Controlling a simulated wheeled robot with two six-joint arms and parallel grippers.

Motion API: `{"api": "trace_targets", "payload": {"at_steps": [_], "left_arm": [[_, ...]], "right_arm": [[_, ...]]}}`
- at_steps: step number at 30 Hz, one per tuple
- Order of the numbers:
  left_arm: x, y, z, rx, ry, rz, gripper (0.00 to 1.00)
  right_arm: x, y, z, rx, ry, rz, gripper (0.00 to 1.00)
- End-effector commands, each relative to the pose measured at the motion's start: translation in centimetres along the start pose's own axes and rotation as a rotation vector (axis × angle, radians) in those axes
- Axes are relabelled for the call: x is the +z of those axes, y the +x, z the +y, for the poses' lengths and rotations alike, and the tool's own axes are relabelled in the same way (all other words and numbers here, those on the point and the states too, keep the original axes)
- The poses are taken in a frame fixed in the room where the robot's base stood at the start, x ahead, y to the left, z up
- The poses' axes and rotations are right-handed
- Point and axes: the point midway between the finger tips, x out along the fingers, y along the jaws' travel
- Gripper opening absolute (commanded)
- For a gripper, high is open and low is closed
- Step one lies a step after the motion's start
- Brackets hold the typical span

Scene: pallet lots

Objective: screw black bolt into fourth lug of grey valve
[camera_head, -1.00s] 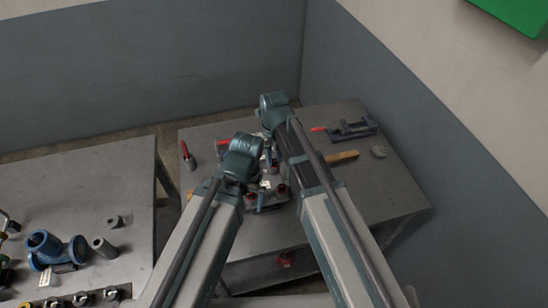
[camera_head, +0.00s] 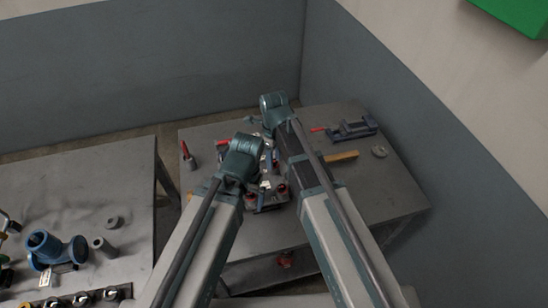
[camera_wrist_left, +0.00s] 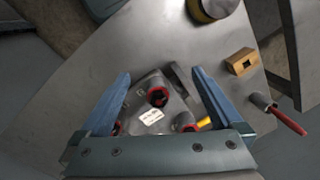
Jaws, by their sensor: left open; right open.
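The grey valve (camera_wrist_left: 145,88) lies on the far table in the left wrist view, with a white label and several red-rimmed dark round parts. I cannot tell which of these is the fourth lug. My left gripper (camera_wrist_left: 160,73) is open, its blue fingers apart on either side of the valve. In the head view my left gripper (camera_head: 262,186) is low over the table, partly hidden by its wrist. My right gripper (camera_head: 254,119) is behind it, its jaws small and mostly hidden by its own wrist. I cannot make out a black bolt with certainty.
The far table (camera_head: 350,205) also holds a red-handled tool (camera_head: 186,152), a wooden piece (camera_head: 343,156), a dark vise-like clamp (camera_head: 351,130) and a grey ring (camera_head: 379,152). A blue pipe fitting (camera_head: 55,250) stands on the left table (camera_head: 90,185).

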Motion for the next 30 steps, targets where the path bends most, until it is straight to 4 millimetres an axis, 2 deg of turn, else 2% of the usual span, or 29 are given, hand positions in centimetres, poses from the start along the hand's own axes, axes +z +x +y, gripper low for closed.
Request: {"api": "trace_targets", "payload": {"at_steps": [24, 30], "left_arm": [[0.0, 0.0, 0.0, 0.0, 0.0, 0.0, 1.0], [0.0, 0.0, 0.0, 0.0, 0.0, 0.0, 1.0]], "right_arm": [[0.01, 0.0, -0.01, 0.0, -1.177, 0.0, 0.5], [0.01, 0.0, -0.02, 0.0, -1.427, 0.0, 0.5]]}}
